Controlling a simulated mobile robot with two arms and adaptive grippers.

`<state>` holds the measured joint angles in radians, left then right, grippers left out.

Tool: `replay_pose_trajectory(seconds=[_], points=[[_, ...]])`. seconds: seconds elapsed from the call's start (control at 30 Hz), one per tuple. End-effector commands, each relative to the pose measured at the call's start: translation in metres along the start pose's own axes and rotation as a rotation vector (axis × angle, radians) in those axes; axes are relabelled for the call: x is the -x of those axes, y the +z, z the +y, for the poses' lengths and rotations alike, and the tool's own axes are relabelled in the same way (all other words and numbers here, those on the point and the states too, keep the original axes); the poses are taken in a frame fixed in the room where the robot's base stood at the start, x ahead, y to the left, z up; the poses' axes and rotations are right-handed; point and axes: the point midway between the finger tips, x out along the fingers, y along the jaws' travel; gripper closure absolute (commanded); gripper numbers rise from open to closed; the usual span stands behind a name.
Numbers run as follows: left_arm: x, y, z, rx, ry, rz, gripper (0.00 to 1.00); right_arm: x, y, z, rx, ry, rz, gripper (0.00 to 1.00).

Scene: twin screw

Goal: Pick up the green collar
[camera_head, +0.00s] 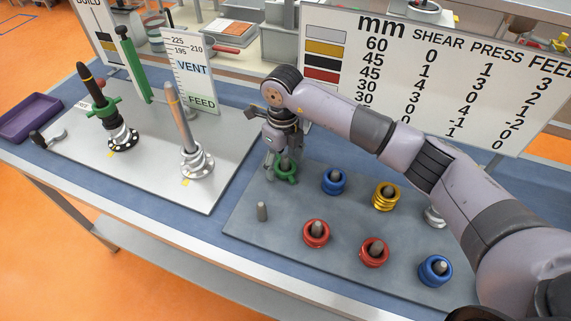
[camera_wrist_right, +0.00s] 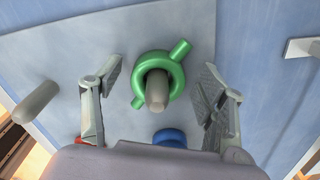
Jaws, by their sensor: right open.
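The green collar (camera_head: 286,172) is a ring with two stub arms. It sits around a grey peg on the grey plate, under my right gripper (camera_head: 282,150). In the right wrist view the collar (camera_wrist_right: 161,77) lies between the two open fingers of my right gripper (camera_wrist_right: 160,92), with a gap on each side. The peg's rounded tip (camera_wrist_right: 157,90) sticks out through the ring. Part of the collar is hidden by the gripper in the head view. Another green piece with side arms (camera_head: 101,108) is on the left dark post. My left gripper is not in view.
Blue (camera_head: 334,181), gold (camera_head: 385,196) and red (camera_head: 316,233) collars sit around nearby pegs on the grey plate (camera_head: 285,235). A bare peg (camera_head: 262,211) stands in front. A light board (camera_head: 150,165) with two posts lies left. A sign (camera_head: 440,75) stands behind.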

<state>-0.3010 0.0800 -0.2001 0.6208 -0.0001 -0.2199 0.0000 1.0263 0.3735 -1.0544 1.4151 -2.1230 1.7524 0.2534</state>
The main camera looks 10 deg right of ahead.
Motion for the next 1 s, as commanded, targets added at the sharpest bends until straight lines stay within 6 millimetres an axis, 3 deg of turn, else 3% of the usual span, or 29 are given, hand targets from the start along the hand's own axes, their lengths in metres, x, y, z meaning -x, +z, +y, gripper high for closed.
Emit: replay_pose_trajectory(seconds=[0.23, 1.0], points=[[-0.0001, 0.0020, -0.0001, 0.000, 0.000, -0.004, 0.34, -0.0021, 0.0003, 0.0001, 0.001, -0.001, -0.001, 0.34], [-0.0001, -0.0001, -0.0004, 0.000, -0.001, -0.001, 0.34, -0.0014, 0.0004, 0.0000, 0.001, -0.001, -0.001, 0.85]])
